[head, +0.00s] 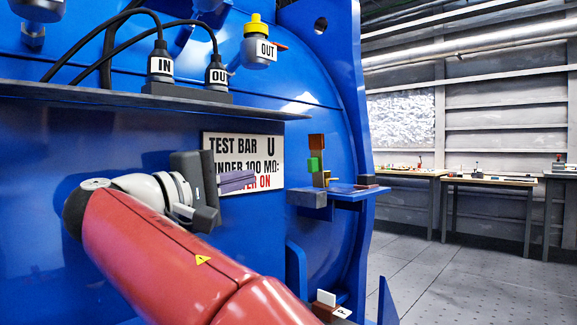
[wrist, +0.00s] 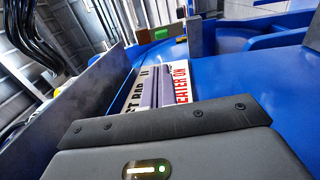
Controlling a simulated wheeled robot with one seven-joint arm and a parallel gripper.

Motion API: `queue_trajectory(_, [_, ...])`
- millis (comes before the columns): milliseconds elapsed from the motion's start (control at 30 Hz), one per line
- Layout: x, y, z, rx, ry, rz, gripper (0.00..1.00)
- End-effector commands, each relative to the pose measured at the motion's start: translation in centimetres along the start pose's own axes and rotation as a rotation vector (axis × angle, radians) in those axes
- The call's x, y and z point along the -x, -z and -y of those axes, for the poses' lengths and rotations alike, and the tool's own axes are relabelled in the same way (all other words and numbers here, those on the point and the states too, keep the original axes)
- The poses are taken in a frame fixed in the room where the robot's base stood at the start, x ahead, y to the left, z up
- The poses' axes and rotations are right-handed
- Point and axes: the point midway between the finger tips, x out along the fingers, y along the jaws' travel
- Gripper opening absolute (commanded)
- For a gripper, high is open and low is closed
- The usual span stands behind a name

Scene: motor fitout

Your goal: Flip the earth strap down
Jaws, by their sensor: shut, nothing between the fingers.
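In the wrist view the green block (wrist: 160,34) and brown piece (wrist: 143,37) show beyond my fingers. My gripper (head: 252,179) is shut and empty, its grey-purple fingers pointing right in front of the white sign, left of the brown piece and apart from it. My shut gripper (wrist: 160,72) also shows in the wrist view.
A white test-bar sign (head: 270,152) is behind my fingers. A grey ledge (head: 150,99) with cables and plugs marked IN and OUT (head: 217,74) runs above my arm. A yellow-capped fitting (head: 257,45) is higher. Workbenches (head: 488,181) stand far right across open floor.

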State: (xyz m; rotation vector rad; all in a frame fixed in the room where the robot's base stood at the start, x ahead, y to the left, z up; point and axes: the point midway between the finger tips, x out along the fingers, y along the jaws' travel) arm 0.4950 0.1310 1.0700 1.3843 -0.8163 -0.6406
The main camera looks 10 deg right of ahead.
Motion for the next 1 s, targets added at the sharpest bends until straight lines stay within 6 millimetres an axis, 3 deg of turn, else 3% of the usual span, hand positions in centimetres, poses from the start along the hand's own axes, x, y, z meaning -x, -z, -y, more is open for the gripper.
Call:
queue_trajectory(267, [-0.1, 0.0, 0.0, 0.000, 0.000, 0.000, 0.00])
queue_trajectory(433, [-1.3, 0.0, 0.0, 0.000, 0.000, 0.003, 0.00])
queue_trajectory(1000, [-12.2, 0.0, 0.0, 0.001, 0.001, 0.003, 0.00])
